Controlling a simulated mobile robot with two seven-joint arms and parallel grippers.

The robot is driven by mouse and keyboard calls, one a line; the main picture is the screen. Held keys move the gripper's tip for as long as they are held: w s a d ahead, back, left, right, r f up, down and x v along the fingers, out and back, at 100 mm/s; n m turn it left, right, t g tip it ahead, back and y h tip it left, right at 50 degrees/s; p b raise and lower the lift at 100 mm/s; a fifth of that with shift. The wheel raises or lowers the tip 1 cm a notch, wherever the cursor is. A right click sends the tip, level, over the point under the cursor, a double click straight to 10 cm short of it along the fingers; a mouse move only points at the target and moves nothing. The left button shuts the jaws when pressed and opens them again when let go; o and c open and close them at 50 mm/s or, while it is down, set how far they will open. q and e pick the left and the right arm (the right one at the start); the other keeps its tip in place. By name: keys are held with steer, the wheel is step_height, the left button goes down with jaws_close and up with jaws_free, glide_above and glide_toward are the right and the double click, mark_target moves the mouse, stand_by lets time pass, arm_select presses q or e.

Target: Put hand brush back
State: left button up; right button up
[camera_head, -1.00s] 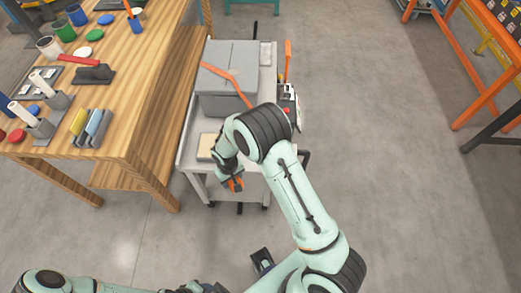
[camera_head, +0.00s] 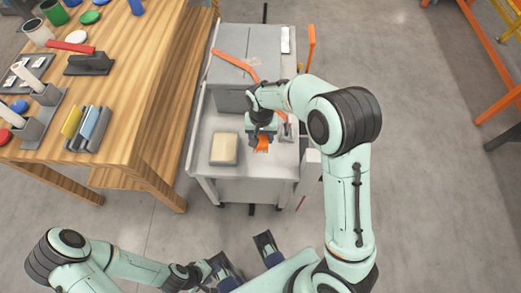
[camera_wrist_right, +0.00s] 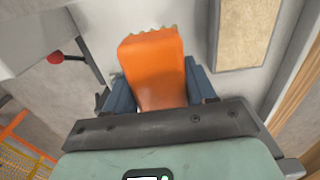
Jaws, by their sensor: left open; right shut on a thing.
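My right gripper (camera_head: 262,136) is shut on the orange hand brush (camera_head: 262,145) above the grey cart's (camera_head: 264,178) front shelf. In the right wrist view, the hand brush (camera_wrist_right: 152,68) sits between the blue fingers of the right gripper (camera_wrist_right: 160,85), with a pale ragged edge at its far end. Whether it touches the shelf cannot be told. My left gripper (camera_head: 244,257) is open and empty at the bottom of the head view, away from the cart.
A tan block (camera_head: 224,148) lies on the shelf left of the brush. A grey box (camera_head: 243,50) with an orange bar (camera_head: 236,65) stands behind. The wooden workbench (camera_head: 135,95) at left holds cups, a float and upright coloured pads (camera_head: 88,128).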

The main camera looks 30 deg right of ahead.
mark_target(261, 155)
step_height(261, 155, down, 10)
steer(key=shift+w+b, duration=0.1)
steer(key=shift+b, duration=0.5)
steer(key=shift+f, duration=0.2)
steer(key=o, duration=1.1)
steer(key=shift+r, duration=0.55)
step_height(261, 155, up, 11)
steer(key=shift+r+p, duration=0.2)
steer(key=shift+p, duration=0.65)
